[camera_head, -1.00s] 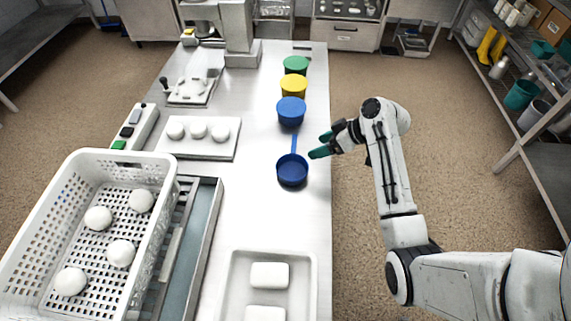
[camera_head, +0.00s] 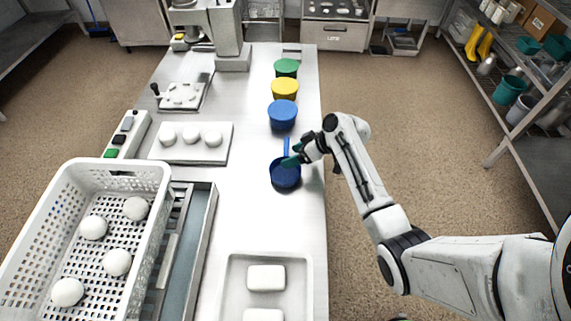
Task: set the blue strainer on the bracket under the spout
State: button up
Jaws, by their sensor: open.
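The blue strainer (camera_head: 285,176) is a small round pan with a straight handle. It lies on the right half of the steel table, its handle pointing away toward the back. My gripper (camera_head: 291,160) has teal fingertips and is open, at the strainer's far rim near where the handle begins. The fingers cover part of the rim and handle base; whether they touch is not clear. A white machine (camera_head: 232,35) with an overhanging head stands at the back of the table. I cannot make out a bracket or a spout for certain.
Blue (camera_head: 283,115), yellow (camera_head: 285,89) and green (camera_head: 287,68) tubs stand in a row behind the strainer. A white perforated basket (camera_head: 150,180) with several white balls is at front left. A white tray (camera_head: 235,262) is in front. The table between is clear.

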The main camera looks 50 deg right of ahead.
grip_shut()
dwell(0.5)
